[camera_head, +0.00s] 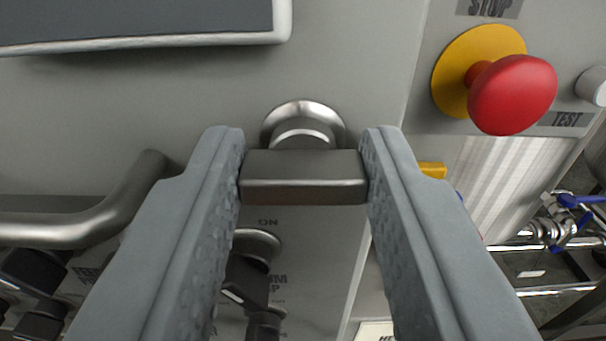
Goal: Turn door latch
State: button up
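The door latch (304,178) is a dark metal bar lying level in the picture, on a round silver boss (303,115) fixed to the grey cabinet door (350,60). My gripper (304,170) has its two grey, textured fingers around the latch, one at each end of the bar. Both fingertips appear to touch the bar's ends, with no clear gap showing. The fingers hide parts of the panel below the latch.
A red emergency stop button (513,95) on a yellow disc sticks out at upper right. A bent metal handle (120,210) is at left. A screen (140,22) is at upper left. Black knobs (250,280) lie below the latch. Pipes with a blue-handled valve (565,215) are at right.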

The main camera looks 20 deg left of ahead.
jog(key=shift+n, duration=0.3)
jog(key=n, duration=0.3)
jog(key=shift+n, duration=0.4)
jog(key=n, duration=0.4)
jog(key=shift+a+n, duration=0.1)
jog(key=shift+n, duration=0.2)
jog(key=n, duration=0.4)
jog(key=shift+f, duration=0.1)
jog(key=n, duration=0.4)
jog(key=shift+s+f+n, duration=0.1)
jog(key=shift+n, duration=0.2)
jog(key=shift+a+n, duration=0.1)
jog(key=shift+n, duration=0.2)
jog(key=o, duration=1)
